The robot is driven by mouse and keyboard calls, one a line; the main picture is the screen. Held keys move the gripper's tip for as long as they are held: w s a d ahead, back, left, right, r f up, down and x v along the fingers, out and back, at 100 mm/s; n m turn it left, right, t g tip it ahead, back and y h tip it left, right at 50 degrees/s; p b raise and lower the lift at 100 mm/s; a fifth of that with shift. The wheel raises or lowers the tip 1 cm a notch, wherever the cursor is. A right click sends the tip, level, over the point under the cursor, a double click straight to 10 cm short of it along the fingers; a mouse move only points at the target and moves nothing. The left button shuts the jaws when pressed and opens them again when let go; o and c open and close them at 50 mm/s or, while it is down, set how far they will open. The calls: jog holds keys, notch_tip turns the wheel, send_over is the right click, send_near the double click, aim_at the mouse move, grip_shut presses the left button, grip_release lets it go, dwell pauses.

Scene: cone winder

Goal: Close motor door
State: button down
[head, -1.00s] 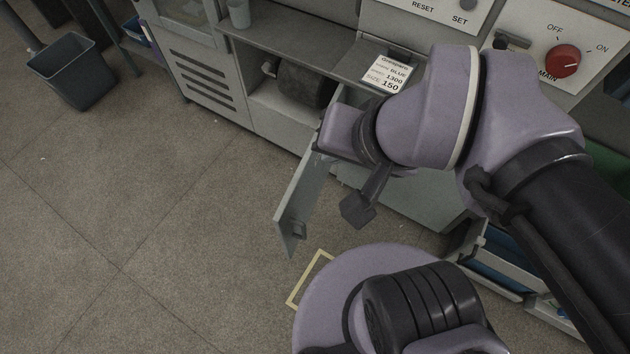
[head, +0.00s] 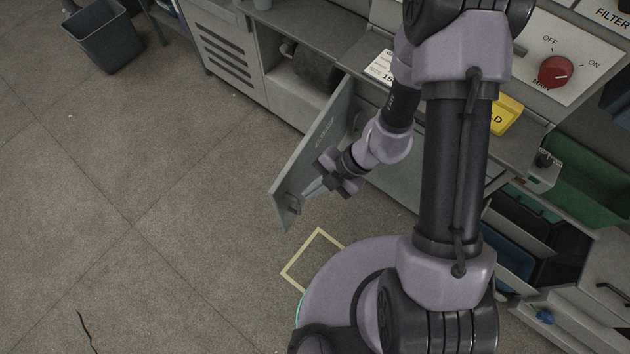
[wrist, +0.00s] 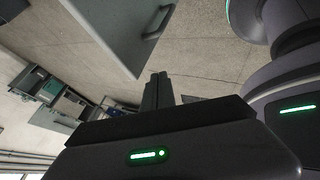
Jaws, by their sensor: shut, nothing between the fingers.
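The motor door (head: 315,145) stands open, sticking out from the cabinet front over the floor. Its small handle (head: 293,203) is near the free lower end. My gripper (head: 314,188) is beside the handle side of the door, close to the free end; I cannot tell whether it touches. In the wrist view the door panel (wrist: 112,28) is at the upper left with its handle (wrist: 158,22). My gripper's fingers (wrist: 158,80) are together and empty, pointing toward the area below the door's edge. The open compartment (head: 288,80) holds a dark motor (head: 318,68).
A yellow floor frame (head: 312,258) lies near my base. Drawers and a green bin (head: 585,185) are at the right. A panel with a red switch (head: 555,72) is above. A grey bin (head: 103,38) stands at the far left. The floor left of the door is clear.

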aim_at(276, 199)
jog(key=a+f+b, duration=0.1)
jog(key=a, duration=0.1)
jog(key=w+a+f+b, duration=0.1)
jog(key=a, duration=0.1)
jog(key=a+f+b, duration=0.1)
jog(key=a+f, duration=0.1)
jog(key=shift+w+a+b, duration=0.3)
jog(key=shift+b, duration=0.05)
